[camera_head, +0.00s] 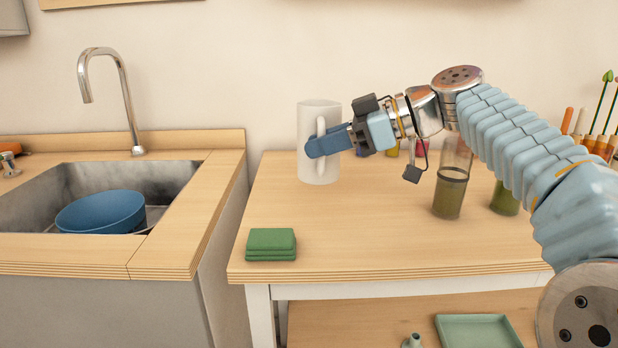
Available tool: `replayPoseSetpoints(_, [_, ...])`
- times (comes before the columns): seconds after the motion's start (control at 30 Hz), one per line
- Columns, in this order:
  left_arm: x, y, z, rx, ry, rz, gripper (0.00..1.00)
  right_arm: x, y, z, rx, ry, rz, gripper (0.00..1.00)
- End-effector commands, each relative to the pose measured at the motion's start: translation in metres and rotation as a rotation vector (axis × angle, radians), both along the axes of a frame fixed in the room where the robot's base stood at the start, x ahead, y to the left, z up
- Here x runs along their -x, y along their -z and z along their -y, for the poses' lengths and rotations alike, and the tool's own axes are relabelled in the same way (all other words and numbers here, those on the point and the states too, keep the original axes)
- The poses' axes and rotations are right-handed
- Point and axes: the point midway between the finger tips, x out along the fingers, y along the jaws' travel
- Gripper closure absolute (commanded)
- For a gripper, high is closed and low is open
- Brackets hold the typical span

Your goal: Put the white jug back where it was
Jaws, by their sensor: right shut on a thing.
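The white jug (309,128) is upright at the back left part of the wooden table (340,232). My right gripper (326,143) reaches in from the right and is shut on the jug's handle, its blue fingers at the handle side. The jug's base is close to the table's surface; I cannot tell whether it touches. My left gripper is not in view.
A green folded cloth (270,244) lies at the table's front left corner. Glass jars with green contents (449,196) stand right of centre, under my right arm. A sink (40,187) with a blue bowl (101,211) is at the left. The table's front middle is clear.

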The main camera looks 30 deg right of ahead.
Motion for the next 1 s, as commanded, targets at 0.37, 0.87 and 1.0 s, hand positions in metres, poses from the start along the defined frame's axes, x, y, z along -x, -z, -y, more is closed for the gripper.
replayPoseSetpoints(0.37, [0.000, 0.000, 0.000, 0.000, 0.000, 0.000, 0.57, -0.034, 0.043, -0.009, -0.002, 0.000, -0.002, 1.00])
replayPoseSetpoints(0.87, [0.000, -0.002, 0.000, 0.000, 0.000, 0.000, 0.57, -0.033, 0.072, -0.009, 0.000, 0.001, 0.000, 0.74])
replayPoseSetpoints(1.0, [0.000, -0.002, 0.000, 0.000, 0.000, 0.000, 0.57, -0.033, 0.072, -0.009, 0.000, 0.001, 0.000, 0.57])
